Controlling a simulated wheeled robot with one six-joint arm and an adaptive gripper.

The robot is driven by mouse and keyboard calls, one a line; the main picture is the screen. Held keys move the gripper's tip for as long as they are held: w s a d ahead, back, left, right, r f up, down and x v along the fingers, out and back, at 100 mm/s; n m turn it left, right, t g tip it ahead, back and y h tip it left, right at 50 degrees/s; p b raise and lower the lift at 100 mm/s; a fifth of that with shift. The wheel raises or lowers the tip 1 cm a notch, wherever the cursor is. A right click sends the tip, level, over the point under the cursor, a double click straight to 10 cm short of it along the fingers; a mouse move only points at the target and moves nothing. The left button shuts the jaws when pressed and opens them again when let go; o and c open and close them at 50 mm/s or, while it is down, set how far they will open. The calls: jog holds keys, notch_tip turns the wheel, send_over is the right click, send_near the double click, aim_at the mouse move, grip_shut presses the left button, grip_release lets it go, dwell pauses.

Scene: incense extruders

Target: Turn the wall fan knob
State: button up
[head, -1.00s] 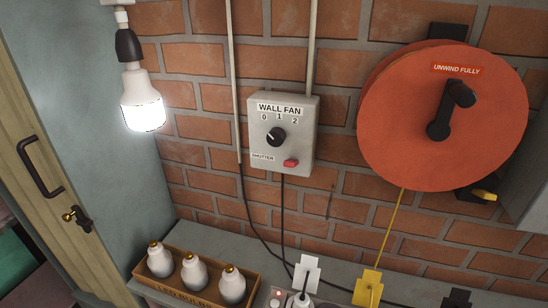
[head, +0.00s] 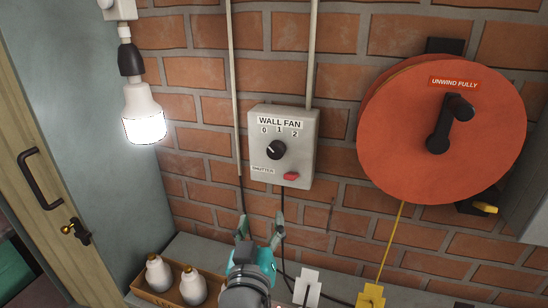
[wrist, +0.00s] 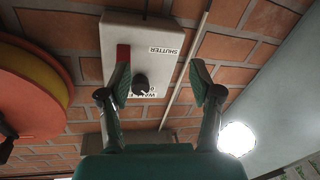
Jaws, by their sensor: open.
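The wall fan box (head: 306,160) is a grey control box on the brick wall, marked WALL FAN with 0, 1 and 2. Its black knob (head: 275,150) points up and left, toward 0. A red shutter switch (head: 291,176) sits below right of the knob. My gripper (head: 260,222) is open and empty, below the box in the head view. In the wrist view the box looks upside down, and the knob (wrist: 140,84) shows between the open fingers (wrist: 160,82), apart from both. The red switch (wrist: 123,53) is partly behind one finger.
A large orange cable reel (head: 400,140) hangs to the right. A lit bulb (head: 145,115) hangs at left. A black cable runs down from the box.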

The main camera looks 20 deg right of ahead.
aim_at(274, 154)
notch_tip(274, 154, up, 11)
jog(key=m+g+h, duration=0.2)
jog(key=m+h, duration=0.1)
jog(key=m, duration=0.2)
jog(key=x, duration=0.9)
jog(key=shift+w, duration=0.4)
jog(key=c, duration=1.1)
jog(key=shift+c, duration=0.2)
